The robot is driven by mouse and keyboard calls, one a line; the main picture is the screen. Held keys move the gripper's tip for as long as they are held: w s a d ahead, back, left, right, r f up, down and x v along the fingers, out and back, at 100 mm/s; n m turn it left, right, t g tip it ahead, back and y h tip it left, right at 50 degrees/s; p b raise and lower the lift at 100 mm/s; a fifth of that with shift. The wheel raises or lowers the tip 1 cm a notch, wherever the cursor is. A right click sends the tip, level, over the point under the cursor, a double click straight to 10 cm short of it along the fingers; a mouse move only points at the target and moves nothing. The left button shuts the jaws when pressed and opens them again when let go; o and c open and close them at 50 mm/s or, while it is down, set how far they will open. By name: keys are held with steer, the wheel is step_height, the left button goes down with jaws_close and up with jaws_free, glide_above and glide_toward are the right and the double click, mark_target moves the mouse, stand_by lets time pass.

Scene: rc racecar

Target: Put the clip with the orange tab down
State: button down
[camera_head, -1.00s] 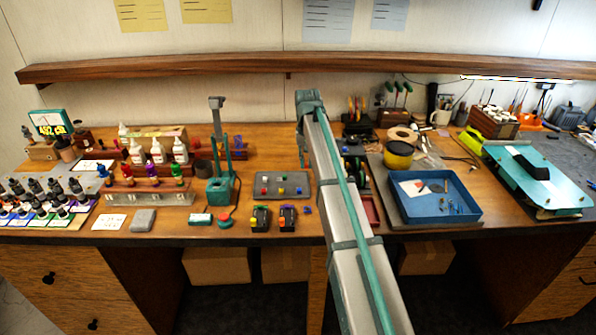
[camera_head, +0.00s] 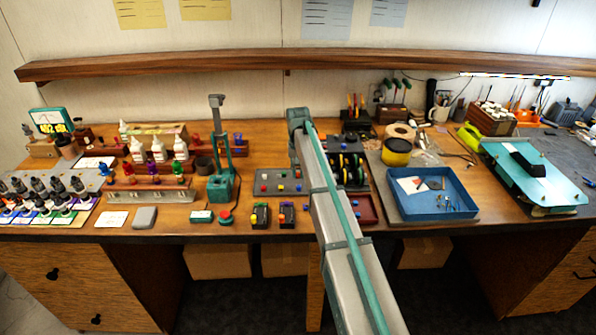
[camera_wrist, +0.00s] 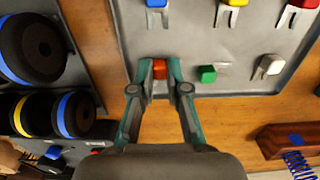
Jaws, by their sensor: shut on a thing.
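My gripper (camera_wrist: 160,68) is shut on the clip with the orange tab (camera_wrist: 160,67), seen in the wrist view. The clip's orange tab shows between the fingertips; the rest of it is mostly hidden. It is over the grey tray (camera_wrist: 190,45), near one edge and corner. I cannot tell whether it touches the tray. The tray also shows in the head view (camera_head: 280,180); my arm hides the gripper there.
A green-tab clip (camera_wrist: 208,73) sits right beside the gripper, and a white-tab clip (camera_wrist: 268,66) farther right. Blue (camera_wrist: 157,3), yellow (camera_wrist: 236,3) and red (camera_wrist: 303,3) tabs line the far row. Wheels (camera_wrist: 75,114) stand left of the tray.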

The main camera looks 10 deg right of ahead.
mark_target(298, 174)
steer(key=shift+f, duration=0.1)
steer(key=c, duration=1.6)
jaws_free()
steer(key=o, duration=0.4)
steer(key=shift+o, duration=0.2)
step_height(298, 174, up, 12)
steer(key=b, duration=0.2)
steer(key=shift+b, duration=0.4)
